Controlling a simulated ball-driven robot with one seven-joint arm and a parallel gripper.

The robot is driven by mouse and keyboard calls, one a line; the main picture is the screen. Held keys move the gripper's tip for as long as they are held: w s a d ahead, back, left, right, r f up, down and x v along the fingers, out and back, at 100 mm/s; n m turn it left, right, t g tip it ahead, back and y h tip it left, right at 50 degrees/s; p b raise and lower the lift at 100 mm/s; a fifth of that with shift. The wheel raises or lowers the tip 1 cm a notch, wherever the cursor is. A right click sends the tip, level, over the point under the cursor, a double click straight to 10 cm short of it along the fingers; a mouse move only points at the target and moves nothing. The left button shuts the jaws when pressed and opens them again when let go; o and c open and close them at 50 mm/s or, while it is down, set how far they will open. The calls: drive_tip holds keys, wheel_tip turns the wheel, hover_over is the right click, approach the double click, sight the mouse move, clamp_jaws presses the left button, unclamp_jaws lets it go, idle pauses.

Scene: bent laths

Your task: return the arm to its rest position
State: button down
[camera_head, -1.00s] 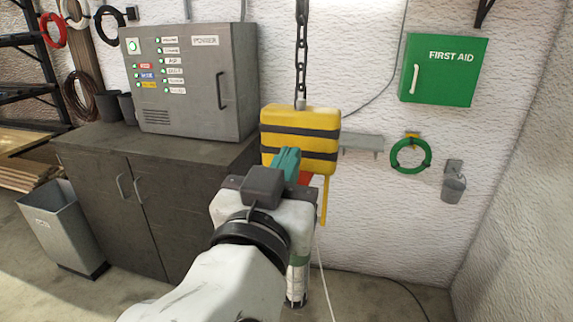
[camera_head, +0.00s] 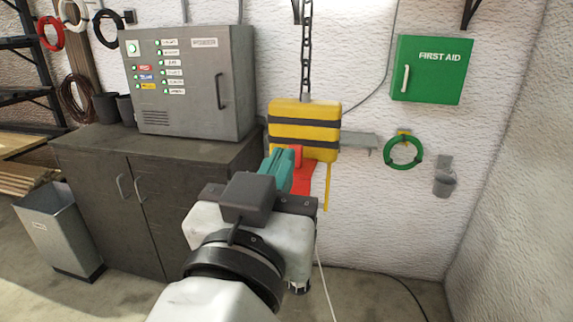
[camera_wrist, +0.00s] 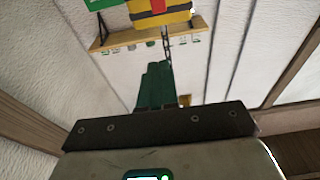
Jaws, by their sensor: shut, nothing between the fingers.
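My gripper (camera_head: 279,160) is at the end of my raised arm, in the middle of the head view. Its teal fingers are together with nothing between them. In the wrist view the green fingers (camera_wrist: 155,85) also lie side by side. In the head view the fingertips overlap the lower left of a yellow block with black stripes (camera_head: 304,117), which hangs from a chain. I cannot tell from the picture how far apart they are. A red part (camera_head: 303,180) shows below the block, partly behind my gripper.
A grey power cabinet (camera_head: 190,85) stands on a dark cupboard (camera_head: 190,165) at left, with a bin (camera_head: 58,228) beside it. A small shelf (camera_head: 358,141), a green first aid box (camera_head: 432,70) and a green hose ring (camera_head: 403,152) are on the wall at right.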

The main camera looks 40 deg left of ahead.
drive_tip(key=s, duration=0.1)
drive_tip(key=s+d, duration=0.1)
drive_tip(key=s+d+r, duration=0.1)
drive_tip(key=s, duration=0.1)
drive_tip(key=shift+d+b, duration=0.25)
drive_tip(key=shift+b, duration=0.05)
